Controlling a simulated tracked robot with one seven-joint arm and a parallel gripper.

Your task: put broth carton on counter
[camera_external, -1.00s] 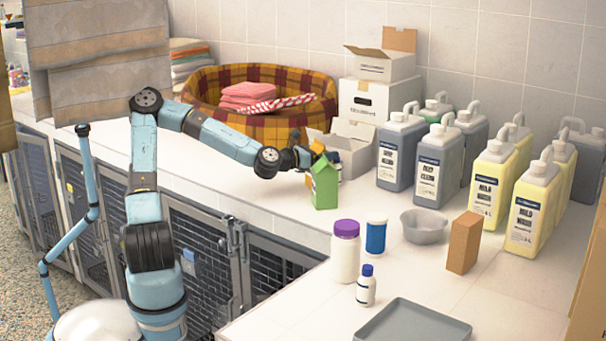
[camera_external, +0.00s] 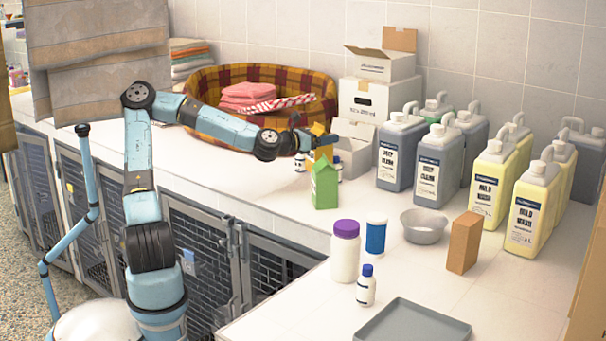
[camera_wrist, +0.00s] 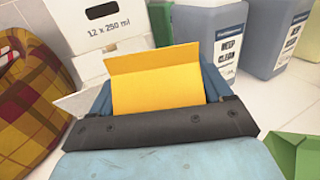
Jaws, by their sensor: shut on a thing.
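My gripper (camera_external: 309,141) is shut on a yellow carton (camera_external: 323,150) above the counter (camera_external: 262,195), in front of the cardboard boxes. In the wrist view the yellow carton (camera_wrist: 158,80) fills the space between my fingers (camera_wrist: 158,92), with its folded top facing the camera. A green gable-top carton (camera_external: 325,186) stands upright on the counter just below and in front of it. Its edge shows at the lower right of the wrist view (camera_wrist: 296,152). No lettering is readable on either carton, so I cannot tell by label which holds broth.
Small white bottles (camera_external: 300,162) stand near my gripper. White boxes (camera_external: 361,100), a plaid pet bed (camera_external: 205,119) and large jugs (camera_external: 407,150) line the back. Bottles, a grey bowl (camera_external: 424,226), a brown block (camera_external: 463,243) and a grey tray (camera_external: 412,326) occupy the right; the counter's front-left stretch is clear.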

